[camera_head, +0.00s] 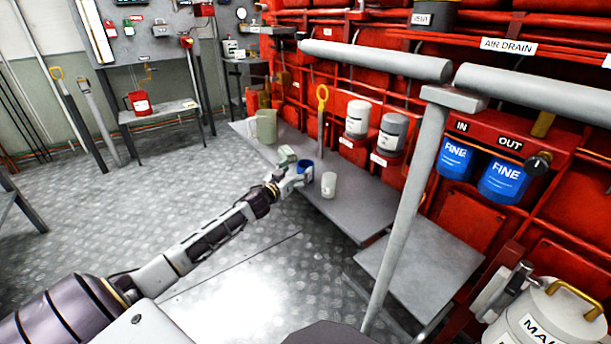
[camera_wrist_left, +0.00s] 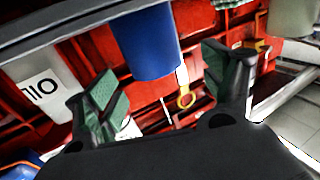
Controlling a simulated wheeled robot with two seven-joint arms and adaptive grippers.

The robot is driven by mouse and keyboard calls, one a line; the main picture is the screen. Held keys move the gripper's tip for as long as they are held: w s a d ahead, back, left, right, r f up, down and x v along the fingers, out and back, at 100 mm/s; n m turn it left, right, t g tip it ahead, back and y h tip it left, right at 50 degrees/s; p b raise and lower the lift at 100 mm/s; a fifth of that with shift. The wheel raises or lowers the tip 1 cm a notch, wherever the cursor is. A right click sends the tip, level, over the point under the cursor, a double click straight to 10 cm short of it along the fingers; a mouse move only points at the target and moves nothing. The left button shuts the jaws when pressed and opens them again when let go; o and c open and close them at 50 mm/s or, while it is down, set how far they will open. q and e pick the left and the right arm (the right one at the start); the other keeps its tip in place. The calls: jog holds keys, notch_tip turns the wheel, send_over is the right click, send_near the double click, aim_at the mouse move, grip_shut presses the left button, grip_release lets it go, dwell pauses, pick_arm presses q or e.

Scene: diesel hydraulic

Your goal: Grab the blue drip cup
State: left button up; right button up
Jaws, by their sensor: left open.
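The blue drip cup (camera_head: 307,167) stands on the grey shelf, near its front edge, in the head view. In the left wrist view, which looks upside down, the blue cup (camera_wrist_left: 148,40) shows at the top centre. My left gripper (camera_head: 296,170) is at the cup's left side, its fingers spread. In the left wrist view the green-padded fingers (camera_wrist_left: 168,92) are apart, with the cup across the gap and nothing clamped. I cannot tell how far the cup lies between them. My right gripper does not show.
A white cup (camera_head: 328,185) stands close to the right of the blue cup on the grey shelf (camera_head: 358,208). A grey post (camera_head: 408,215) rises to the right. Open floor lies left.

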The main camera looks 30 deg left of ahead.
aim_at(301, 168)
pick_arm(q)
jog(key=shift+w, duration=0.1)
jog(key=shift+w+d+b, duration=0.1)
jog(key=shift+w+b, duration=0.3)
jog(key=shift+w, duration=0.1)
jog(key=shift+w+d+f+b, duration=0.1)
jog(key=shift+w+b, duration=0.4)
jog(key=shift+w, duration=0.4)
jog(key=shift+w+b, duration=0.35)
jog(key=shift+w, duration=0.75)
jog(key=c, duration=1.1)
